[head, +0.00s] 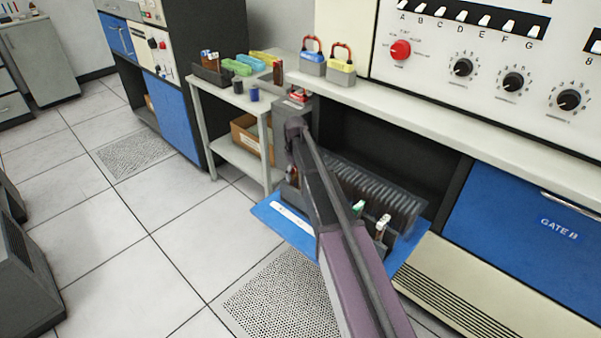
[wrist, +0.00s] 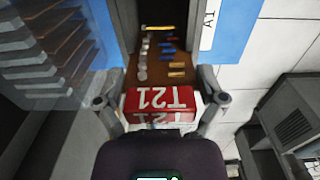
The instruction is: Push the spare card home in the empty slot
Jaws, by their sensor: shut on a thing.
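The spare card (wrist: 160,68) is a brown board with small parts and a red handle (wrist: 160,101) marked T21, upside down in the wrist view. My gripper (wrist: 160,106) is shut on it, with one finger at each side of the handle. The board points away from the wrist camera at a dark opening (wrist: 128,22), beside the A1 label (wrist: 209,20). Much of the board shows, and a gold line lies near its far end. I cannot tell whether that end is inside the slot. In the head view my arm hides most of the gripper and card.
A finned rack (head: 385,195) stands right of my gripper, above a blue panel (head: 276,222). Cards with pale and green ends (head: 382,226) stand near my arm. A side table (head: 210,88) holds trays and colored items. Open floor lies to the left.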

